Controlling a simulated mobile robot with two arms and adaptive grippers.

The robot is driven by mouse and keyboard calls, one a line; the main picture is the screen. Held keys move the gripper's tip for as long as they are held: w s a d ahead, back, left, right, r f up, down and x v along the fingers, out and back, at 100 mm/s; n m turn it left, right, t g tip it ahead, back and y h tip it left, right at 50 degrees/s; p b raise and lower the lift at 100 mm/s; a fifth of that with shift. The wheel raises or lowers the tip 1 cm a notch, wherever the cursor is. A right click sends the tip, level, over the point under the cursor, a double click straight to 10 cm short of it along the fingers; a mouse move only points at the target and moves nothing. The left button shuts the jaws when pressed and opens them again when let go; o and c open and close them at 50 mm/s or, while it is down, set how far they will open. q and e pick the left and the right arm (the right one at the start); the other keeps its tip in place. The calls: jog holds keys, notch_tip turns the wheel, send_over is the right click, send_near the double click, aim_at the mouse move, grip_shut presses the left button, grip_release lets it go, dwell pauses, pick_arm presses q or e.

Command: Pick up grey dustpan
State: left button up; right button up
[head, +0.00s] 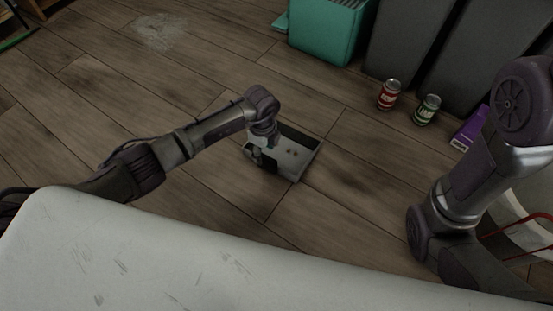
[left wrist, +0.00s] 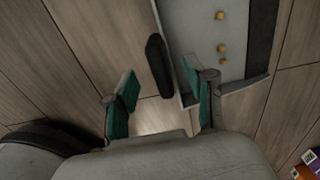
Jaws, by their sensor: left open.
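The grey dustpan (head: 296,158) lies on the wooden floor near the middle of the head view, with a dark back edge and small brownish bits on it. In the left wrist view, the pan (left wrist: 233,62) fills the upper right, and its dark handle (left wrist: 159,66) points down toward the gap between the fingers. My left gripper (head: 264,147) is over the pan's left side, open and empty. In the left wrist view its fingers (left wrist: 164,96) stand apart. The right finger overlaps the pan's near edge; I cannot tell if they touch. My right gripper is out of view.
A red can (head: 389,95) and a green can (head: 427,110) stand right of the dustpan, beside a purple box (head: 470,127). A teal bin (head: 327,32) and dark grey bins (head: 412,40) stand behind. The floor left of the dustpan is mostly clear.

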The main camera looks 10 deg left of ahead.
aim_at(267, 162)
pick_arm(q)
jog(key=shift+f, duration=0.65)
jog(key=f+b, duration=0.1)
jog(key=b, duration=0.1)
jog(key=f+b, duration=0.1)
jog(key=f, duration=0.1)
jog(key=f+b, duration=0.2)
jog(key=shift+d+f+b, duration=0.1)
jog(key=shift+d+b, duration=0.25)
jog(key=shift+d, duration=0.05)
grip_shut()
